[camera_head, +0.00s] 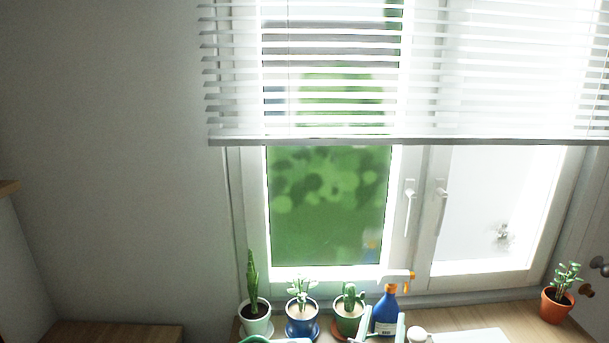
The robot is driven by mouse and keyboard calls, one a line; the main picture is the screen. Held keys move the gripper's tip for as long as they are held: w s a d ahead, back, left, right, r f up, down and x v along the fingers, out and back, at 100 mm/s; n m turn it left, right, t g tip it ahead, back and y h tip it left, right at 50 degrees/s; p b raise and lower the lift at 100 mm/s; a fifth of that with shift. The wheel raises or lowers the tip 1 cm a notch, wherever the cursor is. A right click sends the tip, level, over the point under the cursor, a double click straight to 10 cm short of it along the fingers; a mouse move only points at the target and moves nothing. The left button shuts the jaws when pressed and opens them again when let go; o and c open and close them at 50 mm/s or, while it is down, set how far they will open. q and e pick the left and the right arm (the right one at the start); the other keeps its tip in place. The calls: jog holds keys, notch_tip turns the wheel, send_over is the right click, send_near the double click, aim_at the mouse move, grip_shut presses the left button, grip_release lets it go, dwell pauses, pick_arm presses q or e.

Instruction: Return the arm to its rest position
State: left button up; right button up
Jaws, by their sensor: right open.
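My right gripper (382,324) shows at the bottom edge, only its two pale fingers in view. They are spread apart and point up. A blue spray bottle (386,312) with an orange and white head stands upright on the wooden surface, and in the picture it shows between the fingers. I cannot tell whether the fingers are around it or in front of it, or whether they touch it. The rest of my right arm is below the frame. My left gripper is not in view.
Potted plants stand left of the bottle: a tall one (255,308), a blue pot (302,313) and a cactus (349,307). A terracotta pot (557,306) stands far right. Behind is a window with blinds (330,70). A wooden top (115,333) is at lower left.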

jog(key=s+d+f+m+g+y, duration=0.1)
jog(key=s+d+f+m+g, duration=0.3)
jog(key=s+f+m, duration=0.4)
jog(key=s+d+f+m+g+y, duration=0.1)
jog(key=s+d+f+m+g, duration=0.3)
jog(key=s+f+m, duration=0.5)
jog(key=s+a+f+m+g+y, duration=0.2)
jog(key=s+m+g, duration=0.1)
jog(key=s+m, duration=0.4)
jog(key=s+a+f+m+g+y, duration=0.1)
jog(key=s+f+m+g+y, duration=0.15)
jog(key=s+m, duration=0.4)
notch_tip(320, 180, down, 28)
jog(key=s+b, duration=0.2)
jog(key=b, duration=0.3)
pick_arm(q)
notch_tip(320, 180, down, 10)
jog(key=b, duration=0.5)
pick_arm(e)
jog(key=s+d+f+g, duration=0.1)
jog(key=s+f, duration=0.7)
jog(key=f, duration=0.3)
jog(key=s+d+f+g, duration=0.1)
jog(key=s+d+f, duration=0.1)
jog(key=s+f, duration=0.7)
notch_tip(320, 180, down, 3)
jog(key=shift+n, duration=0.45)
